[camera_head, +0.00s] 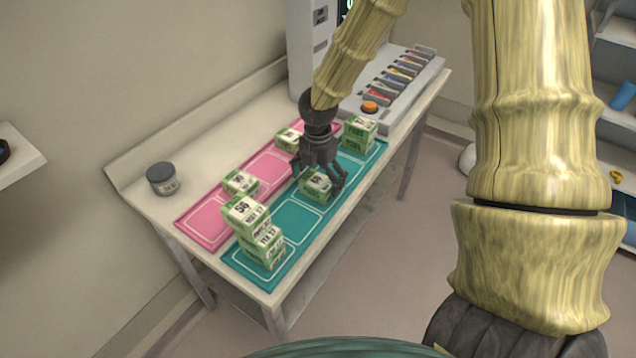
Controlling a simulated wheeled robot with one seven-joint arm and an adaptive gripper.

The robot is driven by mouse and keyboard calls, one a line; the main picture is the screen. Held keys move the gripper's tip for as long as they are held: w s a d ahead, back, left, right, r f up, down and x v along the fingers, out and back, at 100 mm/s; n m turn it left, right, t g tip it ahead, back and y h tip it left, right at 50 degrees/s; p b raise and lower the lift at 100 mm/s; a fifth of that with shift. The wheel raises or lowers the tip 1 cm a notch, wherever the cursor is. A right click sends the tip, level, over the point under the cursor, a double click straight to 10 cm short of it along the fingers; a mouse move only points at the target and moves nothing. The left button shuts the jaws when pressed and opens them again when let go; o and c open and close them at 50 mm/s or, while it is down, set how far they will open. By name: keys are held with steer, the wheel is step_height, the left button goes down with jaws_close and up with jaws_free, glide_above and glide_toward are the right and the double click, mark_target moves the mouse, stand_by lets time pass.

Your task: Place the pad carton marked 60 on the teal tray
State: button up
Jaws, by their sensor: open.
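The teal tray (297,217) lies along the front of the table. A green and white carton (314,187) stands on its middle section. My gripper (319,177) is open, pointing down, with its fingers around or just above this carton; contact cannot be told. The gripper partly hides its top, and its number is too small to read surely. A stack of cartons (262,243) stands at the tray's near left end, and more cartons (358,134) at its far right end. The pink tray behind bears a carton (241,184) and another (288,138) partly behind my gripper. Which carton reads 60 is unclear.
The pink tray (205,222) lies behind the teal one, with bare sections. A dark grey jar (161,178) stands at the table's left. A grey unit with an orange button (370,107) and a row of coloured items stands at the far right end.

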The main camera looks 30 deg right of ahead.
mark_target(318, 180)
step_height(318, 180, up, 11)
steer(key=b, duration=0.1)
steer(key=shift+f, duration=0.2)
stand_by(0.5)
